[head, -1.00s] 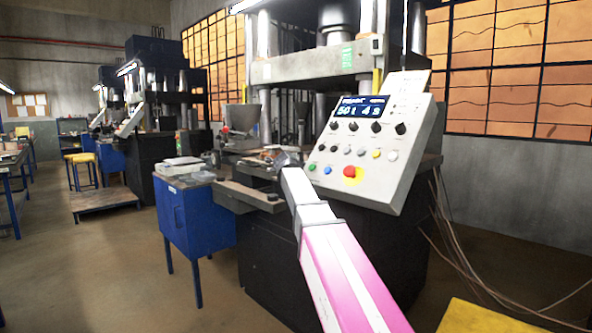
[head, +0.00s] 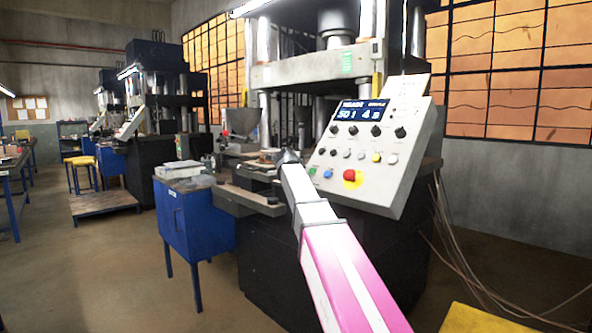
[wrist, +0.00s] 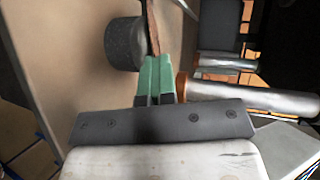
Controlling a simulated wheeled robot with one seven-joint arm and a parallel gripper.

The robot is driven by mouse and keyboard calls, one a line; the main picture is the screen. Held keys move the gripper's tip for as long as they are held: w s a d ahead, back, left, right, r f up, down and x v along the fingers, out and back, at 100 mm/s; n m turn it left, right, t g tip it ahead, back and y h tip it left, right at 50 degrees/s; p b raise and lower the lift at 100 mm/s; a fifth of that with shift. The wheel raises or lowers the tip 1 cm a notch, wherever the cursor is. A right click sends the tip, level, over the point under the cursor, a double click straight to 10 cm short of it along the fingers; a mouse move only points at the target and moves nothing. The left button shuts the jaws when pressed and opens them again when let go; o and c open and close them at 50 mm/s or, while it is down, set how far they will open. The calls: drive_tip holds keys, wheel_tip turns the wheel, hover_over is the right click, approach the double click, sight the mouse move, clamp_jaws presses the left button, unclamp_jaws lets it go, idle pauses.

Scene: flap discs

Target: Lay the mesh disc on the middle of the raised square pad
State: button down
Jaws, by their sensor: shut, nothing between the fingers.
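My gripper (wrist: 157,80) shows in the wrist view with its two green fingers together and nothing held between them. A thin reddish-brown edge (wrist: 153,28) stands just past the fingertips; I cannot tell what it belongs to. In the head view the end of my arm (head: 288,158) reaches over the press bed (head: 243,192), left of the control panel, and the fingers are too small to make out. I cannot pick out the mesh disc or the raised square pad with certainty in either view.
A dark grey cylinder (wrist: 124,43) stands left of the fingertips. A shiny metal column (wrist: 255,98) lies close on their right. The slanted control panel (head: 365,140) is right of my arm. A blue cabinet (head: 195,218) stands left of the press.

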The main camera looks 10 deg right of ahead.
drive_tip(key=shift+r, duration=1.9)
